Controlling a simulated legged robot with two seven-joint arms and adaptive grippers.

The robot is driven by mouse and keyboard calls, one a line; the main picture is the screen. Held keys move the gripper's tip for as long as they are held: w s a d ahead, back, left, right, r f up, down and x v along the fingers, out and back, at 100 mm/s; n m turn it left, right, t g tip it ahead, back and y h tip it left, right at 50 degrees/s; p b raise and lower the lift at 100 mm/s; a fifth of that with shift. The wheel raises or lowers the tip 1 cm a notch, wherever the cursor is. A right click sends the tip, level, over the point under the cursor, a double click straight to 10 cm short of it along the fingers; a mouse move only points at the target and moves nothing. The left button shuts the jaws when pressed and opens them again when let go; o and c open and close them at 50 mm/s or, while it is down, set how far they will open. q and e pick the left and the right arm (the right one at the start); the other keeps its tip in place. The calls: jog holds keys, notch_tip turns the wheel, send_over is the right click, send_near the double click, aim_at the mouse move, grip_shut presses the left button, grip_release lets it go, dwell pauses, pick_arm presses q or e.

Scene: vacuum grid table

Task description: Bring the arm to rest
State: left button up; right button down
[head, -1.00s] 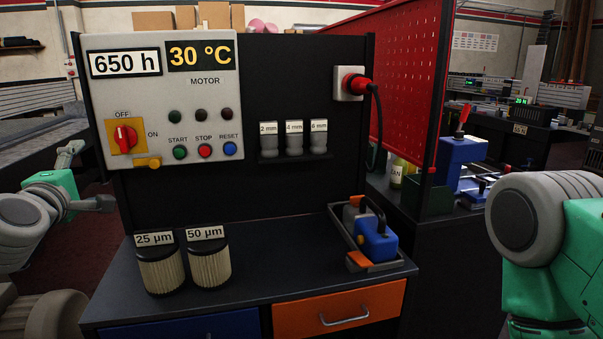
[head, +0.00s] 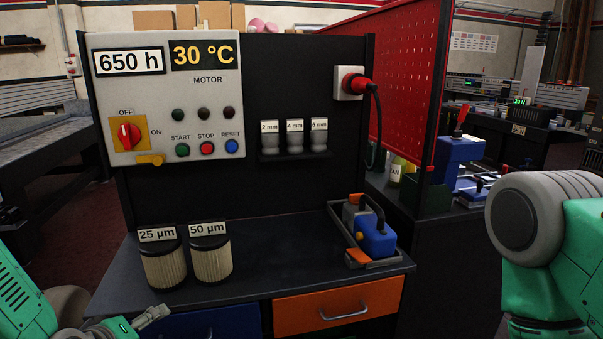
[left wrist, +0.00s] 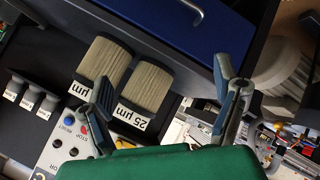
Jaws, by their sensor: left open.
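My left gripper (head: 152,317) is at the lower left of the head view, beside the bench's front left corner. It also shows in the left wrist view (left wrist: 165,88), with its two fingers spread wide and nothing between them. It looks apart from the filters and the drawer. My right arm (head: 545,240) comes in at the right edge of the head view; its gripper is out of the picture.
The bench (head: 285,250) bears two filters, 25 µm (head: 163,265) and 50 µm (head: 211,260), and a grey tray (head: 375,262) with a blue device (head: 376,238). Behind stands the control panel (head: 205,100). Blue (head: 215,325) and orange (head: 340,308) drawers are shut.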

pick_arm(q)
jog(key=s+f+m+g, duration=0.3)
jog(key=s+f, duration=0.3)
jog(key=s, duration=0.3)
jog(key=s+d+f+m+g, duration=0.1)
jog(key=s+f+m+g, duration=0.2)
jog(key=s+f, duration=0.3)
jog(key=s+d+f+m+g, duration=0.1)
jog(key=s+f+m+g, duration=0.2)
jog(key=s, duration=1)
notch_tip(320, 180, down, 3)
jog(key=shift+s+m+g, duration=0.2)
jog(key=shift+m+g, duration=0.1)
jog(key=shift+m, duration=0.2)
jog(key=shift+w+a, duration=0.1)
jog(key=shift+w, duration=0.05)
